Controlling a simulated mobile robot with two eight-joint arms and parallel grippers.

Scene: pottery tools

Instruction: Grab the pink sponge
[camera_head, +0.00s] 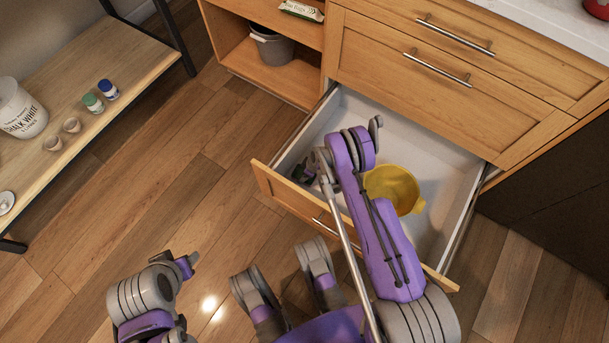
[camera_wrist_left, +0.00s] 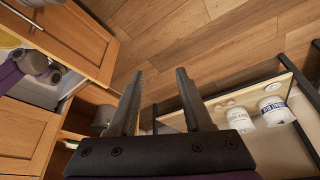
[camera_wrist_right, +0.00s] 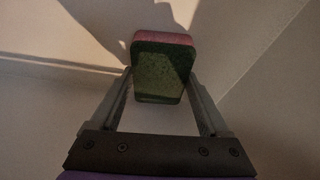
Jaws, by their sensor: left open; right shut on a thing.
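The pink sponge (camera_wrist_right: 161,68), with a pink top edge and a dark green scouring face, is between the fingers of my right gripper (camera_wrist_right: 158,82) in the right wrist view. The fingers are shut on its two sides, inside the open drawer (camera_head: 432,134).
A yellow bowl (camera_head: 398,184) stands in the drawer beside my right arm. Closed drawers (camera_head: 440,75) are above it. A grey bucket (camera_head: 272,48) sits in the open cabinet. A wooden shelf (camera_head: 95,45) with jars and a white tub (camera_head: 20,110) stands at the left. The floor between is clear.

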